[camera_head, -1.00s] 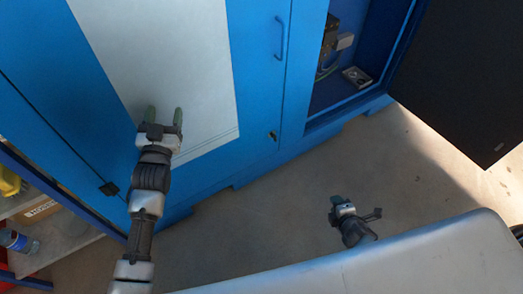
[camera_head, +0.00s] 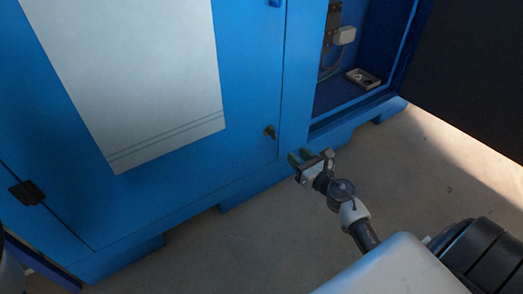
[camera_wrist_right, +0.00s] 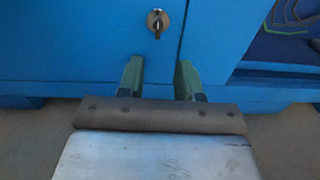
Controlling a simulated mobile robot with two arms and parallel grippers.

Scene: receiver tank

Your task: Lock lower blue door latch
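The blue door (camera_head: 240,110) with a white panel is closed in the head view. Its lower latch (camera_head: 270,132) is a small metal lock near the door's lower right corner. The latch (camera_wrist_right: 157,22) also shows at the top of the right wrist view, round and silvery with a dark piece hanging from it. My right gripper (camera_head: 301,156) is just below and right of the latch, apart from it. In the right wrist view its two green fingers (camera_wrist_right: 160,78) are spread with nothing between them. My left gripper is out of view.
An open compartment (camera_head: 350,60) with a small box inside is right of the door. A dark open door (camera_head: 465,75) stands at the far right. A black hinge (camera_head: 27,192) sits at the lower left. The floor (camera_head: 230,250) in front is clear.

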